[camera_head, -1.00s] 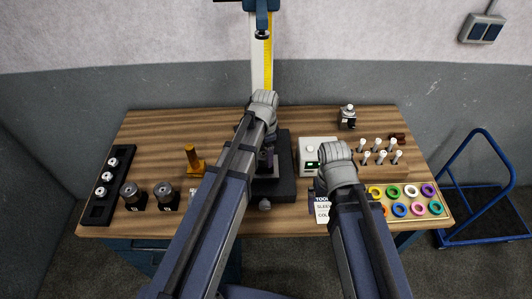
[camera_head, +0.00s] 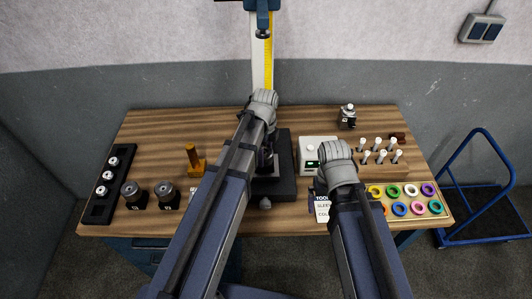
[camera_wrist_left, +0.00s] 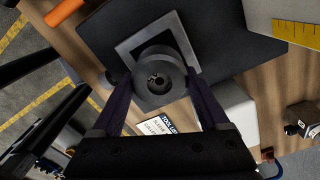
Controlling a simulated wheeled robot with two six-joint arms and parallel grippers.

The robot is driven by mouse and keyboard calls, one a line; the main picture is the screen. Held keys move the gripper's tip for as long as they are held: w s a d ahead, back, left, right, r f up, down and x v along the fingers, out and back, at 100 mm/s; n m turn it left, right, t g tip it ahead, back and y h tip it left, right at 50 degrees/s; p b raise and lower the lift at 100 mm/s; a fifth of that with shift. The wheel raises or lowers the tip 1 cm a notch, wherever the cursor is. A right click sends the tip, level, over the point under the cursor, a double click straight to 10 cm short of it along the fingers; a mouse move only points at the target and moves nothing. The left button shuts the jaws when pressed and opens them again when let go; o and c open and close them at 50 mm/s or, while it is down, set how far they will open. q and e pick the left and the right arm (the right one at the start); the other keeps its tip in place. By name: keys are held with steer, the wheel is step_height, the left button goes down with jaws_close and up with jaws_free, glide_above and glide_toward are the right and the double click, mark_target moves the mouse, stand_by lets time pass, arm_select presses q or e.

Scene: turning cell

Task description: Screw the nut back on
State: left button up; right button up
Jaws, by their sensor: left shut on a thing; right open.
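In the left wrist view, my left gripper (camera_wrist_left: 163,82) has its two dark fingers on opposite sides of a round grey nut (camera_wrist_left: 154,96) with a central hole. The nut is over a square grey frame (camera_wrist_left: 178,32) on a black base. What lies under the nut is hidden, so I cannot tell whether it is engaged on a thread. In the head view, the black base (camera_head: 286,170) stands mid-bench, and my left forearm hides most of the gripper and the nut. My right gripper (camera_head: 317,192) is open near the tool card, partly hidden by its wrist.
A tool card (camera_head: 322,212) lies beside the right gripper, with a white box (camera_head: 313,150) behind it. Coloured rings (camera_head: 400,208) and a wooden rack (camera_head: 385,168) are at right. An orange stand (camera_head: 195,168), dark holders (camera_head: 167,204) and a black tray (camera_head: 97,212) are at left.

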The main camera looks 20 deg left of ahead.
arm_select(q)
steer(key=shift+w+a+m, duration=0.3)
steer(key=shift+w+m, duration=0.25)
steer(key=shift+m, duration=0.25)
steer(key=o, duration=1.1)
steer(key=shift+c, duration=0.2)
steer(key=o, duration=0.3)
steer(key=shift+o, duration=0.2)
steer(key=shift+r, duration=0.1)
step_height(320, 180, up, 8)
steer(key=p, duration=0.8)
steer(key=shift+f, duration=0.2)
steer(key=shift+f, duration=0.15)
